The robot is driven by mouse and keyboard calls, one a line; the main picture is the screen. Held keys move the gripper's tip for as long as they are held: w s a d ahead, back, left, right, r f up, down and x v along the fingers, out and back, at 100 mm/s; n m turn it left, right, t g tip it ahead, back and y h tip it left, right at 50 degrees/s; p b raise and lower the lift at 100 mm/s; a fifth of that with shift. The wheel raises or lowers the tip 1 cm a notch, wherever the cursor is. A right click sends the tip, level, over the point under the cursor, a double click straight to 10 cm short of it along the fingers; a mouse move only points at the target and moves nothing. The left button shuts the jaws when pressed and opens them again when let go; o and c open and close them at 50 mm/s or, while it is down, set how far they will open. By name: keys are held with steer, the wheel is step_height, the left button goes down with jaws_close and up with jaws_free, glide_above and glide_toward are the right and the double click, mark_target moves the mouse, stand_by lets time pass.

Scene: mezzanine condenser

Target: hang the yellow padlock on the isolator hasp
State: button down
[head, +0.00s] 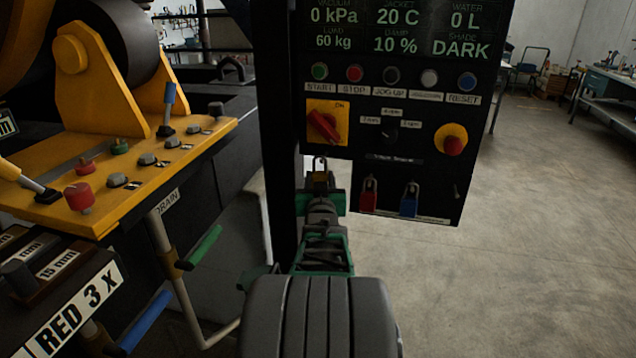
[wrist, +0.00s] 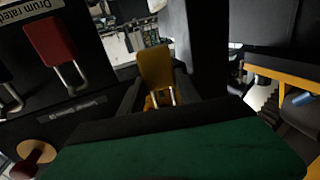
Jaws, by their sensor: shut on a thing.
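The yellow padlock (head: 320,177) is between the jaws of my gripper (head: 321,188), just below the isolator in the head view. Its shackle points up, close under the isolator's yellow plate. In the wrist view the yellow padlock (wrist: 156,68) sits between the dark fingers (wrist: 158,92), with its shackle towards the bottom of the picture. The isolator (head: 325,122) is a yellow plate with a red rotary handle, on the left of the black panel. I cannot make out its hasp clearly, nor whether the shackle touches anything.
A red padlock (head: 369,196) and a blue padlock (head: 409,201) hang along the panel's lower edge, right of my gripper. A bare peg (head: 456,191) is farther right. A dark post (head: 277,130) stands close on the left, beside yellow machinery (head: 110,150). Open floor (head: 520,260) lies right.

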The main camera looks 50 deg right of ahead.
steer(key=shift+w+d+f, duration=0.1)
steer(key=shift+w+d, duration=0.2)
steer(key=shift+d, duration=0.4)
steer(key=shift+w+d, duration=0.25)
steer(key=shift+d, duration=0.4)
steer(key=shift+w+d+f+b, duration=0.15)
steer(key=shift+d+f+b, duration=0.25)
steer(key=shift+b, duration=0.25)
steer(key=shift+w+d+f+b, duration=0.1)
steer(key=shift+d+f+b, duration=0.15)
steer(key=shift+b, duration=0.5)
steer(key=c, duration=0.8)
jaws_free()
steer(key=shift+o, duration=0.2)
